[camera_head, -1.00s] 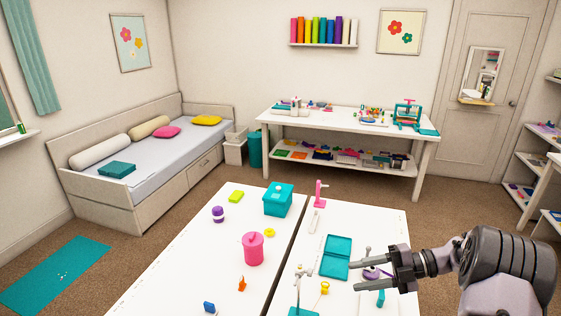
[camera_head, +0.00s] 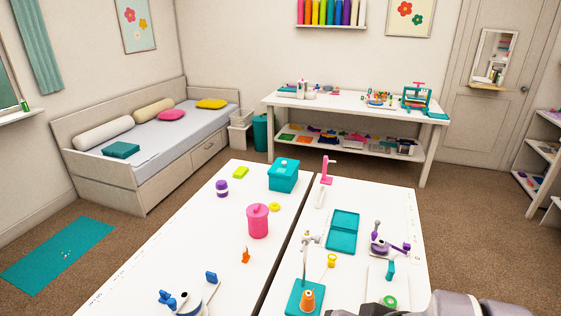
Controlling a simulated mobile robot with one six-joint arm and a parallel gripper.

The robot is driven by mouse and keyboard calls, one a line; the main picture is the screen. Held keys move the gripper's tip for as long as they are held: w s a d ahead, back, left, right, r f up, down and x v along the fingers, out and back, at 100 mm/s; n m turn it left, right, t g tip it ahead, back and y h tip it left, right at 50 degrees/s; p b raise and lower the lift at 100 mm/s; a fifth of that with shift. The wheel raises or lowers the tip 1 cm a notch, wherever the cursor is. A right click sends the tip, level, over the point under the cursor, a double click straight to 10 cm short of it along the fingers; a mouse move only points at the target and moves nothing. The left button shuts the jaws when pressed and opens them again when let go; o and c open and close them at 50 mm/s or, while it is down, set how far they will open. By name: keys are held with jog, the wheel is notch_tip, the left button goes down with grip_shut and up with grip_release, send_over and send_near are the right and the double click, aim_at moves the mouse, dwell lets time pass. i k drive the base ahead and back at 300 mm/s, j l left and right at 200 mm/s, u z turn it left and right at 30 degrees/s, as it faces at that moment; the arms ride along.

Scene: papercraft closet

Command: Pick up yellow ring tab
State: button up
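A small yellow piece with a round, ring-like end (camera_head: 331,260) lies on the right white table (camera_head: 403,208), just in front of an open teal case. A second yellow piece, a flat round one (camera_head: 274,207), lies on the left white table, beside the pink canister. I cannot tell for certain which is the ring tab. Part of my arm shows at the bottom right edge, over the near end of the right table. My gripper's fingers are out of the picture, so its opening is hidden.
A dark gap (camera_head: 285,246) runs between the two tables. Carpet is clear right of the tables.

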aim_at(331, 261)
jog(key=k+l+u, duration=0.15)
jog(key=k+l, duration=0.2)
jog(key=k+l+u, duration=0.1)
jog(key=k+l, duration=0.15)
jog(key=k, duration=0.2)
jog(key=i+l, duration=0.1)
jog(key=l, duration=0.7)
jog(key=i+l+u, duration=0.1)
jog(key=l, duration=0.7)
jog(key=i+l+u, duration=0.1)
jog(key=l, duration=0.7)
jog(key=i, duration=0.75)
jog(key=i+l+u, duration=0.1)
jog(key=i, duration=0.7)
